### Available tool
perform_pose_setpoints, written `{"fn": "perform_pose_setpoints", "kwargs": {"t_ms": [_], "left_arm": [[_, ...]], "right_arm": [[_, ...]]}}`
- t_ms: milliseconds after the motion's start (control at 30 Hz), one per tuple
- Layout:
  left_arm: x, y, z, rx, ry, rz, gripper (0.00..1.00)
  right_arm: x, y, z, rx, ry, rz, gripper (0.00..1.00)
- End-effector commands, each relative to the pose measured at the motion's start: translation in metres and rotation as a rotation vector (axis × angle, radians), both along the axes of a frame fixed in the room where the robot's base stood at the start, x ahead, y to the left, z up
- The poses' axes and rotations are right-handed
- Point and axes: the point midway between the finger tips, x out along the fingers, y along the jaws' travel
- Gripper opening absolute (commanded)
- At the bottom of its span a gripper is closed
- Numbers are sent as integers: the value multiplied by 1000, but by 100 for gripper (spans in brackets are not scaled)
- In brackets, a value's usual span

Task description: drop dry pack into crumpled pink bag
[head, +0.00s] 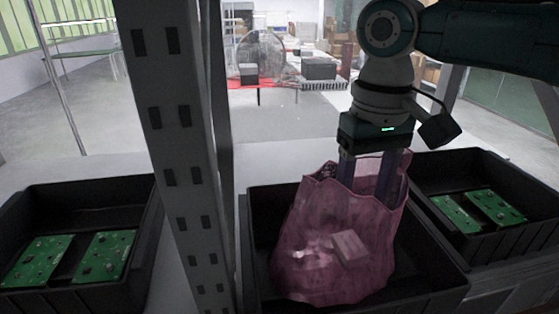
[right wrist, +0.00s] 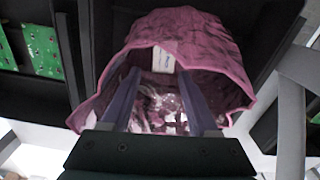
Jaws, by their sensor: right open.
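The crumpled pink bag (head: 335,275) stands open in the middle black bin and is see-through in places. My right gripper (head: 366,190) points down into its mouth, fingers apart, with nothing seen between the tips. A pale block-like pack (head: 350,247) shows through the bag's front, below the fingers; it may be the dry pack. In the right wrist view, the bag (right wrist: 190,30) surrounds the open fingers (right wrist: 158,85), and a small white packet with print (right wrist: 163,60) shows inside. I cannot tell if these are the same thing. My left gripper is not in view.
The middle black bin (head: 262,210) holds the bag. Black bins with green circuit boards stand to the left (head: 105,255) and right (head: 495,207). A grey perforated post (head: 180,130) rises between the left and middle bins. A red-topped table stands far back.

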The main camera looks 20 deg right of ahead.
Motion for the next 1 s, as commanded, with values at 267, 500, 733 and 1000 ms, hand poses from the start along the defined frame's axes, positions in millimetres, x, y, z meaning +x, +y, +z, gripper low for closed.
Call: {"fn": "perform_pose_setpoints", "kwargs": {"t_ms": [267, 500, 733, 1000], "left_arm": [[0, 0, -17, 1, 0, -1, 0], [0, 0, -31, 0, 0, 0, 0], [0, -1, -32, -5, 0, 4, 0], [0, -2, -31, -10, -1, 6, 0]], "right_arm": [[2, 0, 33, 1, -7, 0, 61], [1, 0, 71, 2, -3, -1, 61], [0, 0, 80, 1, 1, 0, 61], [0, 0, 80, 1, 1, 0, 61]]}}
